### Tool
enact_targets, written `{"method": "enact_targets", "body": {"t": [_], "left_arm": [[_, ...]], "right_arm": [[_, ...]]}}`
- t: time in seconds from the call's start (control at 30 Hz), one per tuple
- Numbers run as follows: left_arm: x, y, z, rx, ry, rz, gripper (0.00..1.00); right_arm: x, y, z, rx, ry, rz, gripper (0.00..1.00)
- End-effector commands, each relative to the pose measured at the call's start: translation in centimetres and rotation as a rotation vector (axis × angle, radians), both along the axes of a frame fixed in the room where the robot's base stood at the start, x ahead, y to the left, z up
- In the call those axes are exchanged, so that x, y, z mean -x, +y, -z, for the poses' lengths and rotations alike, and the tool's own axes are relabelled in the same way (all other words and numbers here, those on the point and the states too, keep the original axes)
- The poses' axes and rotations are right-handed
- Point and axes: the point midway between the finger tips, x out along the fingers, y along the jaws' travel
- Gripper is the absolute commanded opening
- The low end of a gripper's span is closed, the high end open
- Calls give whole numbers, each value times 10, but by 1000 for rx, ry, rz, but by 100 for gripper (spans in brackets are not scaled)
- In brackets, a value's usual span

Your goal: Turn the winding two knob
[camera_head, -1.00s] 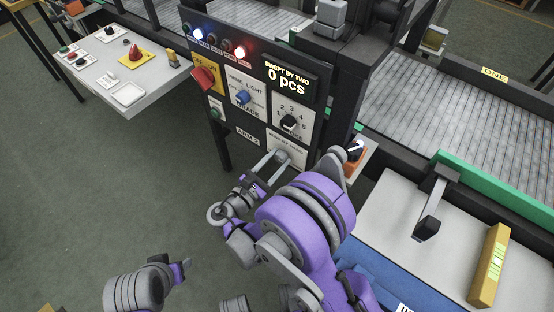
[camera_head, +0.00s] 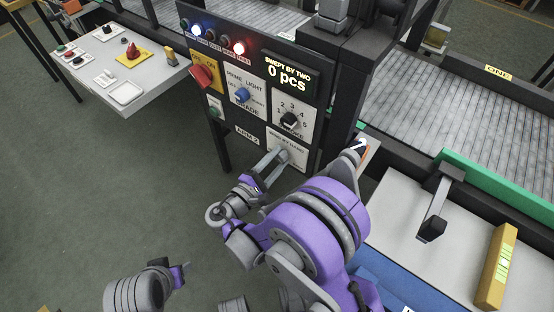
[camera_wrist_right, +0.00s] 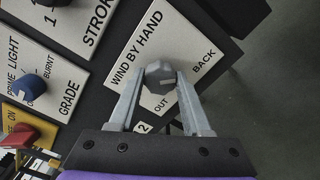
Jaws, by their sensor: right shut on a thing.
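The winding two knob (camera_wrist_right: 160,79) is a small grey knob on a white plate (camera_wrist_right: 136,52) lettered "WIND BY HAND", with "OUT", "BACK" and a "2" tag. A pale mark shows on its face, toward the right in the right wrist view. My right gripper (camera_head: 279,154) has its two grey fingers on either side of the knob, shut on it. In the head view the fingers partly hide the knob and plate. My left gripper (camera_head: 182,275) hangs at the lower left, far from the panel; its fingers are too unclear to read.
The dark panel also carries a red knob (camera_head: 203,77), a blue knob (camera_head: 242,96), a black stroke knob (camera_head: 289,119) and a display (camera_head: 288,76) reading "0 pcs". A white side table (camera_head: 126,66) stands at left, a conveyor (camera_head: 440,100) at right. Floor at left is clear.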

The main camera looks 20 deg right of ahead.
Motion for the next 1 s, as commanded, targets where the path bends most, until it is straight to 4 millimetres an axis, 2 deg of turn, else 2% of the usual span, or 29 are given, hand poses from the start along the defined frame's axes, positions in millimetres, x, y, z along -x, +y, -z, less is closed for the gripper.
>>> {"method": "enact_targets", "body": {"t": [0.6, 1.0], "left_arm": [[0, 0, 7, 0, 2, 0, 52], [-1, 0, 8, 0, 3, 0, 52]], "right_arm": [[0, -1, 0, -356, -461, 1, 0], [0, -1, 0, -535, -690, 1, 0]]}}
